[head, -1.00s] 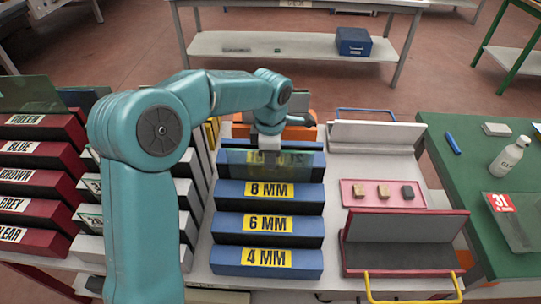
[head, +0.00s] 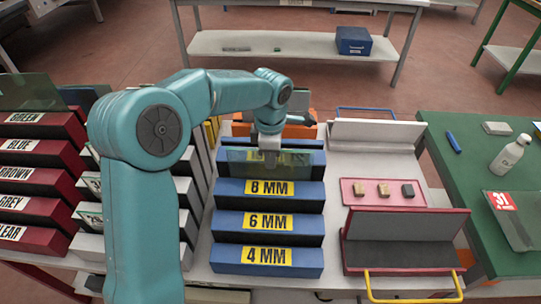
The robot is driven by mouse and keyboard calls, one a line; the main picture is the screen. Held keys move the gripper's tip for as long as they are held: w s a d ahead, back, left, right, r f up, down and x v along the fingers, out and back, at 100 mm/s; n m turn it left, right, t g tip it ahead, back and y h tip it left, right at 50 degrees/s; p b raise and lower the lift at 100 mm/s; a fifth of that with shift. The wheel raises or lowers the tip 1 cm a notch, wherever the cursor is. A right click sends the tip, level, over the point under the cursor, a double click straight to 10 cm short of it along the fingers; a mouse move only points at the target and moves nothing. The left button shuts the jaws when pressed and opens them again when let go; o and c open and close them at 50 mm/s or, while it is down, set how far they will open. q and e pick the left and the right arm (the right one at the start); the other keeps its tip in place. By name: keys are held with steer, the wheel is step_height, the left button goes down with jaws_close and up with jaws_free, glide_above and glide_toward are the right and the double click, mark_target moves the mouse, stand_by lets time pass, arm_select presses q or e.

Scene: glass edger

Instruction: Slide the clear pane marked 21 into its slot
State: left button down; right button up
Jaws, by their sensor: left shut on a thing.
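My left gripper (head: 269,160) is shut on a thin, clear greenish pane (head: 239,161). The pane stands upright over the back part of the blue rack (head: 268,226), behind the slat labelled 8 MM (head: 269,188). A label on the slat behind shows only partly through the glass. I cannot read a number 21 on the pane. Its lower edge is close to the 8 MM slat; I cannot tell how deep it sits in a gap. Slats labelled 6 MM (head: 268,222) and 4 MM (head: 268,256) are in front. My right gripper is not in view.
A dark red rack (head: 38,180) with colour labels is at the left. A pink tray (head: 362,199) with small blocks and a grey-and-red holder (head: 405,232) are at the right. A pane marked 31 (head: 503,201) and a bottle (head: 508,155) are on the green table (head: 462,190).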

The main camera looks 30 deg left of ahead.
arm_select(q)
steer(key=c, duration=1.1)
jaws_free()
steer(key=shift+f, duration=0.15)
step_height(320, 180, up, 16)
steer(key=shift+s+d+r+p, duration=0.15)
steer(key=shift+r+p, duration=0.1)
steer(key=shift+p, duration=0.35)
